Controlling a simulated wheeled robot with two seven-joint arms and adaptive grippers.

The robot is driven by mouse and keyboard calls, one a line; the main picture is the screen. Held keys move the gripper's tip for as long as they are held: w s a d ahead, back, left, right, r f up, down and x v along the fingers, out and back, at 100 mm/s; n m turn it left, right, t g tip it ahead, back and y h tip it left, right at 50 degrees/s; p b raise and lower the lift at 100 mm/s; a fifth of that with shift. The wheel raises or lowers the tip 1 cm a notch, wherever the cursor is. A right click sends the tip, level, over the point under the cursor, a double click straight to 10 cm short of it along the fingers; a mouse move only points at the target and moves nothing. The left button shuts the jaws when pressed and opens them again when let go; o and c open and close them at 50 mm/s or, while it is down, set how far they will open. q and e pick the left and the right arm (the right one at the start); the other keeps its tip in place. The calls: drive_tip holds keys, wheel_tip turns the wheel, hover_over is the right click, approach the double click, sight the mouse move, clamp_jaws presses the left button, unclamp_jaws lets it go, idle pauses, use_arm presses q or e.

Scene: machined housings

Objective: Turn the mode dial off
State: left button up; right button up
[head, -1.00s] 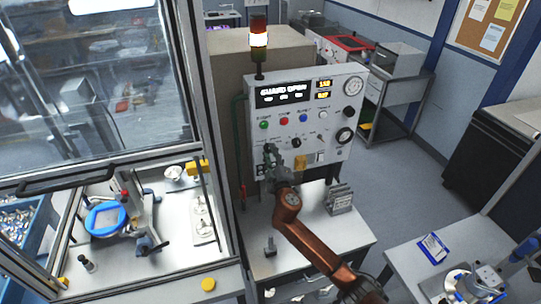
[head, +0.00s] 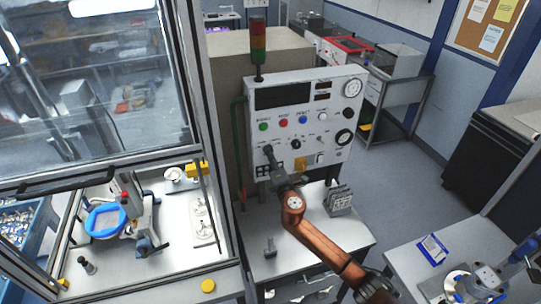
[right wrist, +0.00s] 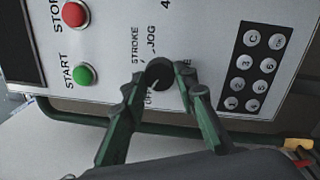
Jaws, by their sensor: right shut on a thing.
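The mode dial (right wrist: 157,72) is a dark round knob on the white control panel (head: 340,140). In the right wrist view, the labels STROKE, JOG and part of OFF stand around it. My right gripper (right wrist: 160,80) is shut on the dial, one dark green finger on each side. In the head view my right gripper (head: 268,152) reaches the panel's lower left and hides the dial. The dial's pointer mark cannot be made out. The panel's display (head: 283,96) is dark, and the tower light (head: 258,42) is unlit. My left gripper is not in view.
A green START button (right wrist: 84,75), a red STOP button (right wrist: 74,14) and a keypad (right wrist: 248,70) are near the dial. A glazed machine enclosure (head: 110,90) stands left. A small metal block (head: 339,200) sits on the bench below the panel.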

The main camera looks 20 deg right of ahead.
drive_tip(key=shift+n, duration=0.8)
drive_tip(key=shift+f, duration=0.1)
drive_tip(key=o, duration=1.2)
drive_tip(key=shift+c, duration=0.2)
drive_tip(key=s+f, duration=0.1)
drive_tip(key=s, duration=1.1)
drive_tip(key=shift+d, duration=0.25)
